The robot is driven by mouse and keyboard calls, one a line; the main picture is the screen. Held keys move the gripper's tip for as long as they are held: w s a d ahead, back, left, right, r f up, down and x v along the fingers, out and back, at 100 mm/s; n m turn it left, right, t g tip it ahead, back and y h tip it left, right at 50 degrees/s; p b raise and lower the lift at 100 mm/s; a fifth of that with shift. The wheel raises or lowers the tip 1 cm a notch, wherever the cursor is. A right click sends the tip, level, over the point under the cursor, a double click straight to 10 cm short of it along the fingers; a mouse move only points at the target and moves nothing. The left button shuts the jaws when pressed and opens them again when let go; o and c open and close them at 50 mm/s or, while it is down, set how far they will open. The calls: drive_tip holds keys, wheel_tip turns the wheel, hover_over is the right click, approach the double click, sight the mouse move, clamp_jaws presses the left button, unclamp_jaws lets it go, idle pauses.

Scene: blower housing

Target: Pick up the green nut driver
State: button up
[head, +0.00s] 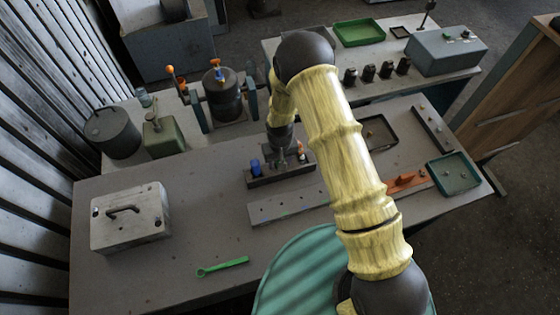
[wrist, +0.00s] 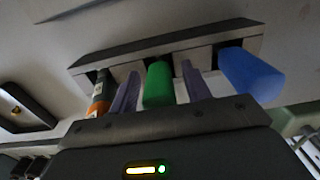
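The green nut driver (wrist: 158,86) stands in a slotted rack (wrist: 120,55), and its green handle shows in the wrist view between a blue handle and an orange-and-black one. My gripper (wrist: 160,72) has one finger on each side of the green handle. A narrow gap shows between each finger and the handle, so the gripper looks open around it. In the head view my gripper (head: 281,155) is down at the rack (head: 284,177), and it mostly hides the green handle there.
In the rack, a blue-handled tool (wrist: 250,75) is right of my gripper and an orange-and-black tool (wrist: 100,95) is left, both close. In the head view a green wrench (head: 222,267) lies on the table, with a grey box (head: 130,220) to the left.

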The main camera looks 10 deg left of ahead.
clamp_jaws()
wheel_tip(320, 180, up, 10)
drive_tip(key=b, duration=0.4)
idle(0.3)
idle(0.4)
drive_tip(key=c, duration=0.7)
unclamp_jaws()
clamp_jaws()
